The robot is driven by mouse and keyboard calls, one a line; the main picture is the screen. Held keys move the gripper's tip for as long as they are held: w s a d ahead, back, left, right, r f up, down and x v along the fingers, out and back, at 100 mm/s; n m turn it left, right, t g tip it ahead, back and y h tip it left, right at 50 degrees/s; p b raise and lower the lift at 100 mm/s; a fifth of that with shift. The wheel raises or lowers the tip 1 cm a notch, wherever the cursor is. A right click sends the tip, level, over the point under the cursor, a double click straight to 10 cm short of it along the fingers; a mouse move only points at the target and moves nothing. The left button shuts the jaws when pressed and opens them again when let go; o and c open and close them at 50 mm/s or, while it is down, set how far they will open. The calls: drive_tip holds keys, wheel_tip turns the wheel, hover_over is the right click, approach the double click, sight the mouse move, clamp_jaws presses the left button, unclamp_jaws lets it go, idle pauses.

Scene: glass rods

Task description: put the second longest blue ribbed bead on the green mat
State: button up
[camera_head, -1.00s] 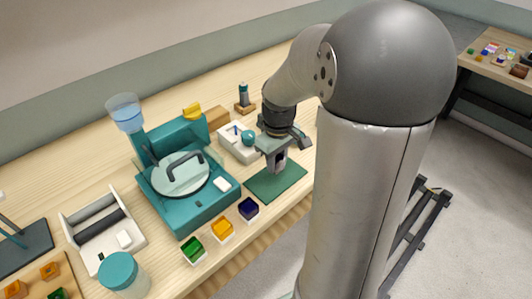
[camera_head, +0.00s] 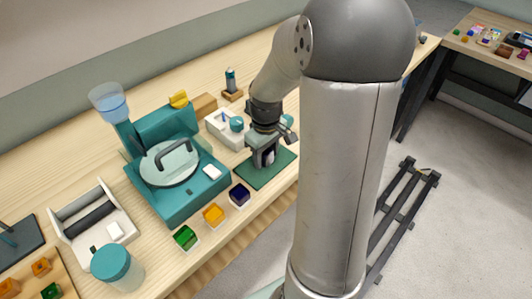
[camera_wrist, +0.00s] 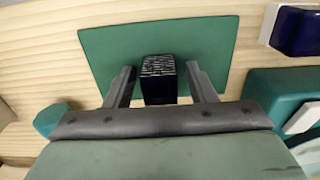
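A dark blue bead (camera_wrist: 158,92) with a pale, ribbed-looking face is over the green mat (camera_wrist: 100,42) in the wrist view and seems to stand on it. My gripper (camera_wrist: 161,68) is open around it, one finger on each side, with a visible gap between each finger and the bead. In the head view my gripper (camera_head: 264,160) is low over the green mat (camera_head: 258,181). The bead is mostly hidden by the fingers there, and its underside is hidden in both views.
A teal machine (camera_head: 185,205) with a round lid stands left of the mat. Dark blue (camera_head: 239,196), yellow (camera_head: 214,214) and green (camera_head: 185,237) blocks in small holders line the table's front edge. A white box (camera_head: 222,132) is close behind my gripper.

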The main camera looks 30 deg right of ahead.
drive_tip(key=shift+r, duration=0.15)
wheel_tip(320, 180, up, 12)
drive_tip(key=s+a+f+m, duration=0.1)
drive_tip(key=s+a+f, duration=0.1)
drive_tip(key=s+a, duration=0.4)
drive_tip(key=s+a+f+m, duration=0.2)
drive_tip(key=s+a, duration=0.5)
drive_tip(key=s, duration=0.3)
drive_tip(key=shift+f+p, duration=0.3)
